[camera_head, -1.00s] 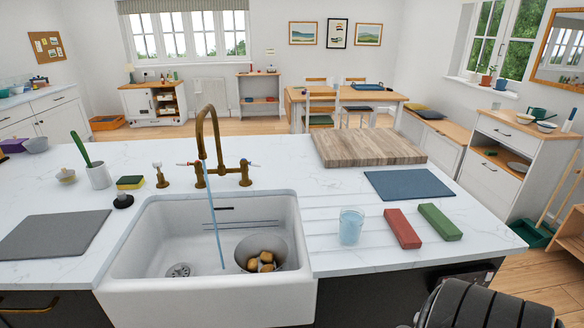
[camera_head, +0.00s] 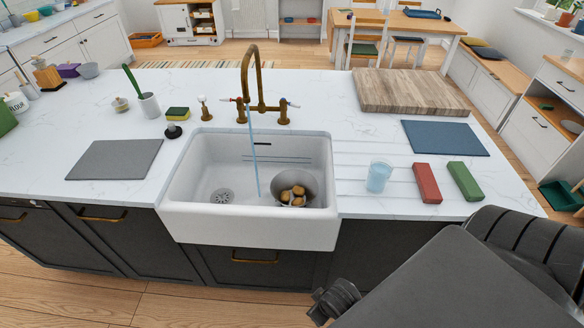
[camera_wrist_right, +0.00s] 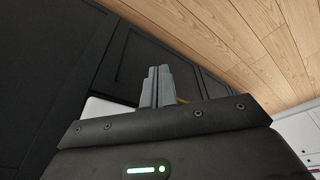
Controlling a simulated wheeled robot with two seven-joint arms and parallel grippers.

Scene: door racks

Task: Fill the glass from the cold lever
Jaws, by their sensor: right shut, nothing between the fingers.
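The glass (camera_head: 379,177) stands upright on the white worktop, right of the sink. It looks pale blue; I cannot tell whether it holds water. The brass tap (camera_head: 259,78) stands behind the sink, with a red-marked left lever (camera_head: 237,101) and a blue-marked right lever (camera_head: 290,104). A thin blue stream (camera_head: 254,160) runs from the spout into the white sink (camera_head: 225,165). My right gripper (camera_wrist_right: 157,87) is shut and empty in the right wrist view, in front of dark cabinet fronts and away from the glass. My left gripper is not in view.
A metal pot (camera_head: 305,180) with potatoes sits in the sink. A red block (camera_head: 427,183) and a green block (camera_head: 465,181) lie right of the glass. Behind them are a blue mat (camera_head: 445,138) and a wooden board (camera_head: 408,92). A grey mat (camera_head: 115,159) lies left.

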